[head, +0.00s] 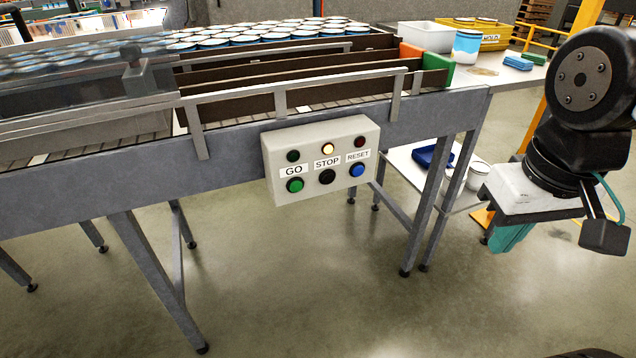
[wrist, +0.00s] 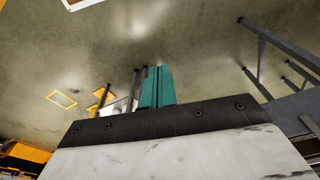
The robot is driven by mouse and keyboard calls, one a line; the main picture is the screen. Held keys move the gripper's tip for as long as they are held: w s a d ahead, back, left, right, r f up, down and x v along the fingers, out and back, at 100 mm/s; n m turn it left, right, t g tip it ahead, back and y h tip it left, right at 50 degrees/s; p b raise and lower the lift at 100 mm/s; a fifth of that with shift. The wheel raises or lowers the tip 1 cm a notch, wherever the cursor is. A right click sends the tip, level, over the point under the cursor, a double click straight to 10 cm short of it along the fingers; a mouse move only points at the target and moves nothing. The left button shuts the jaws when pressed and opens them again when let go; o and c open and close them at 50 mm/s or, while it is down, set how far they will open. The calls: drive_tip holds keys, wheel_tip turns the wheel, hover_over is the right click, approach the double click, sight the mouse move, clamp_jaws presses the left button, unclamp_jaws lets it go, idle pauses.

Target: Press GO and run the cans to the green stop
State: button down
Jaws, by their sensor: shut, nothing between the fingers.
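A grey control box (head: 321,160) hangs on the conveyor's side rail in the head view. It has a green GO button (head: 295,185), a black STOP button (head: 327,177) and a blue RESET button (head: 357,170). The middle lamp (head: 328,149) above STOP is lit yellow; the other two lamps look dark. Several cans with blue bands (head: 245,40) stand packed on the conveyor. A green stop (head: 434,77) stands at the lane's right end. My gripper (head: 506,240), with teal fingers, is right of the box, apart from it, shut and empty. Its fingers show in the wrist view (wrist: 157,86).
An orange block (head: 411,53) stands beside the green stop. A side table (head: 515,76) behind holds a white bin (head: 427,36), a yellow HOLD crate (head: 480,38) and a can. A yellow rail stands behind my arm.

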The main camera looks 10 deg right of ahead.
drive_tip(key=w+a+f+m+t+h, duration=0.1)
drive_tip(key=w+f+h, duration=0.3)
drive_tip(key=w+h, duration=0.35)
drive_tip(key=w+a+f+h, duration=0.2)
drive_tip(key=w+f+h, duration=0.1)
drive_tip(key=w+h, duration=0.4)
drive_tip(key=w+a+f+n+t+y, duration=0.2)
drive_tip(key=a+f+t, duration=0.3)
drive_tip(key=a, duration=0.5)
drive_tip(key=w+a+f+n+t+y, duration=0.2)
drive_tip(key=a+f+t, duration=0.4)
drive_tip(key=a+t, duration=0.3)
drive_tip(key=w+y, duration=0.1)
drive_tip(key=w, duration=0.1)
drive_tip(key=shift+w+a+n, duration=0.35)
drive_tip(key=shift+a+n, duration=0.05)
